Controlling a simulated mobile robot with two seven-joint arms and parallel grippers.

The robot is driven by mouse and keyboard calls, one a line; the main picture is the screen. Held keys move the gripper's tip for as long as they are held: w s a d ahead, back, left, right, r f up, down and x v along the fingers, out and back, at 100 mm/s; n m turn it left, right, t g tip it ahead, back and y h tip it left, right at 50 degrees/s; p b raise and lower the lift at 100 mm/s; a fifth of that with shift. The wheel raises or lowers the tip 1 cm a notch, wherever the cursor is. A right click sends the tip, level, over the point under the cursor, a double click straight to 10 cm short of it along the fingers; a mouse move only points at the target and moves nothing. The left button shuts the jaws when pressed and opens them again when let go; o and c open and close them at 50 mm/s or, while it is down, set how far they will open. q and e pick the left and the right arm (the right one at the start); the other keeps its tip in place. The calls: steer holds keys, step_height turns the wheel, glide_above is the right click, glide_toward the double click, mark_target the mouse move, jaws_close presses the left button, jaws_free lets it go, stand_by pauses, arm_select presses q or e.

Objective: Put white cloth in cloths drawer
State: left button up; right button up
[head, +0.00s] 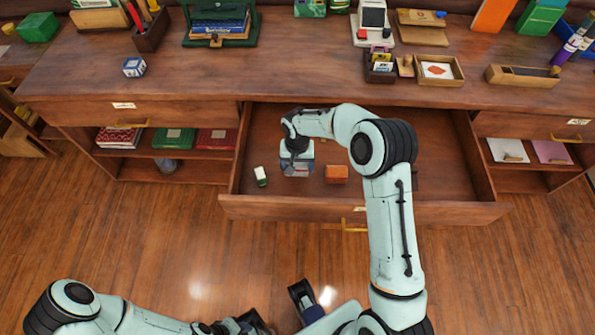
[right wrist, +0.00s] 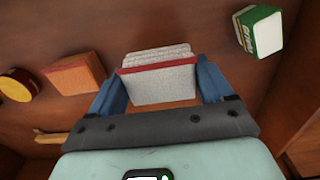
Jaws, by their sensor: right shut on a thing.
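My right gripper (head: 297,170) reaches down into the open middle drawer (head: 440,180). In the right wrist view its two blue fingers (right wrist: 160,84) are shut on the white cloth (right wrist: 158,82), a folded grey-white piece with a red stripe. The cloth is between the fingers over the drawer's wooden floor. I cannot tell whether it touches the floor, and in the head view the hand mostly hides it. My left gripper is low in the head view, partly cut off by the frame edge, and its jaws are unclear.
An orange block (head: 336,174) lies right of the right gripper, and a small green-and-white box (head: 261,176) lies left of it. The wrist view also shows a yellow round item (right wrist: 16,84). The desktop (head: 270,75) above is crowded at the back. Books (head: 174,138) fill the left shelf.

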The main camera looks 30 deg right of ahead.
mark_target(297, 170)
steer(key=shift+f, duration=2.15)
steer(key=shift+f, duration=0.1)
steer(key=o, duration=0.9)
steer(key=shift+r, duration=0.5)
step_height(297, 170, up, 11)
steer(key=shift+r+p, duration=0.1)
steer(key=shift+p, duration=0.2)
